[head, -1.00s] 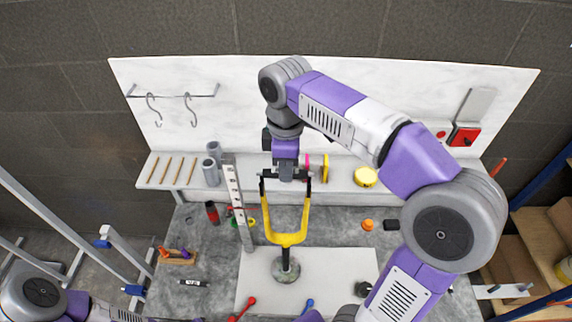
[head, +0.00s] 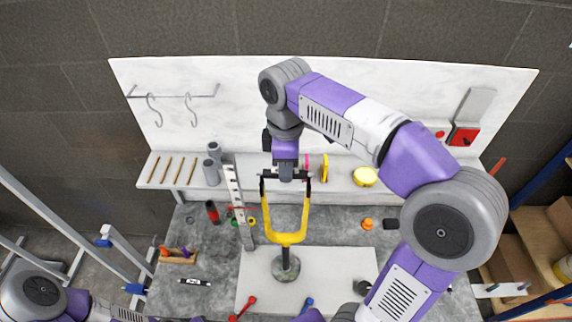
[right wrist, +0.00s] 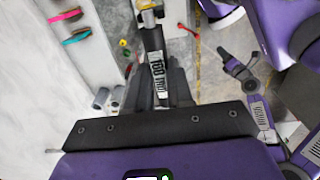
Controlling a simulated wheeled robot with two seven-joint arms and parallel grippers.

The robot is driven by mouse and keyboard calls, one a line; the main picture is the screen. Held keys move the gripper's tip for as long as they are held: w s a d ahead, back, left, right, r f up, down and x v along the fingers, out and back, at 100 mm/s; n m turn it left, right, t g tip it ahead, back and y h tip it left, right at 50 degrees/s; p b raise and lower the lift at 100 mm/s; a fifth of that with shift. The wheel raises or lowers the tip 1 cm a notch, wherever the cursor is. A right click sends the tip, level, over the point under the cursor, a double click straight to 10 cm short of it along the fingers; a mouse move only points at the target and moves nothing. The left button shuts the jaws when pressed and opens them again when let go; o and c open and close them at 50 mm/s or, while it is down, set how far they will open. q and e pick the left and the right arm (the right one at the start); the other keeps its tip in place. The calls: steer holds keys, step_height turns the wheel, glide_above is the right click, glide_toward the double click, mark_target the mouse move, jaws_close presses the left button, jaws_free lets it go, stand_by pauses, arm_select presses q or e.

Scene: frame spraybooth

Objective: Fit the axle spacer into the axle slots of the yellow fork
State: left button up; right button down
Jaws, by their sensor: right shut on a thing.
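The yellow fork (head: 287,238) stands upright on a round grey base, its two prongs pointing up. The axle spacer, a dark bar (head: 268,176), lies across the prong tops in the head view. My right gripper (head: 286,177) is shut on the middle of the spacer from above. In the right wrist view the spacer (right wrist: 156,62) shows as a black bar with a white label, a yellow prong end (right wrist: 147,4) at its far end. I cannot tell whether the spacer sits in the slots.
A tall perforated upright (head: 237,200) stands close left of the fork. A shelf (head: 340,178) with grey cylinders (head: 211,173) and a yellow roll (head: 365,177) runs behind. A pale mat (head: 345,270) lies under the fork, with red and blue tools at its front.

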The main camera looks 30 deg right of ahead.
steer(key=shift+f+b, duration=1.15)
steer(key=shift+f, duration=0.5)
steer(key=c, duration=0.9)
jaws_free()
step_height(320, 180, up, 8)
steer(key=shift+f+p, duration=0.2)
steer(key=shift+p, duration=0.5)
